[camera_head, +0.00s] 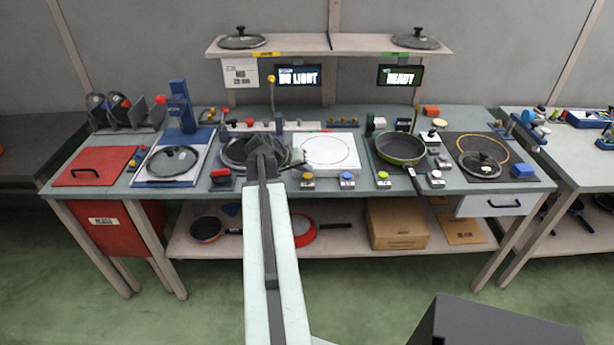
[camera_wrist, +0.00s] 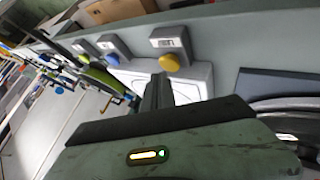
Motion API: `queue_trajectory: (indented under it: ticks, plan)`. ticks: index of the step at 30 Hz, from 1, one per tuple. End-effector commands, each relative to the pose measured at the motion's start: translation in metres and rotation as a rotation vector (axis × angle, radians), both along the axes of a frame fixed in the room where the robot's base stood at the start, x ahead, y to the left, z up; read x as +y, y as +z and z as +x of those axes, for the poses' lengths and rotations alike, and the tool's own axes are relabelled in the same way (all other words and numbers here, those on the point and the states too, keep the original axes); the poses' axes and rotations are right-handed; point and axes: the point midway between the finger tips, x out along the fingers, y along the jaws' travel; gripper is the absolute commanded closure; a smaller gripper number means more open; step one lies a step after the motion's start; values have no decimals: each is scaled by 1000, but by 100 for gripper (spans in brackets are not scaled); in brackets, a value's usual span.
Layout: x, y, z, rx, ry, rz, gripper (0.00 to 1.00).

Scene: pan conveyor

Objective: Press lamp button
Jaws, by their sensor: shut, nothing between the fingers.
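A yellow push button (camera_head: 307,176) sits on a small grey box at the table's front edge, left of a blue button (camera_head: 347,176). In the wrist view the yellow button (camera_wrist: 169,62) and blue button (camera_wrist: 113,59) both show; their labels are too small to read. I cannot tell from a label which is the lamp button. My gripper (camera_wrist: 158,88) is shut and empty, pointing toward the yellow button and apart from it. In the head view my gripper (camera_head: 292,162) is over the left side of the white panel, behind the yellow button. A screen (camera_head: 298,76) reads "NO LIGHT".
A white panel (camera_head: 345,145) with a drawn circle lies behind the buttons. A green pan (camera_head: 400,148) stands to the right, its handle over the front edge.

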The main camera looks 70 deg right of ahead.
Motion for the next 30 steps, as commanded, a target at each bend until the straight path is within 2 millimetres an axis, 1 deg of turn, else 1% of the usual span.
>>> queue_trajectory:
  ticks: [3, 6, 13, 23, 27, 30]
  plan:
    - [0, -7, 1, 0, 0, 0, 100]
    - [0, -10, 1, 0, 0, 0, 100]
    - [0, -8, 1, 0, 0, 0, 100]
    - [0, -12, 1, 0, 0, 0, 100]
    - [0, -10, 1, 0, 0, 0, 100]
    - [0, -6, 1, 0, 0, 0, 100]
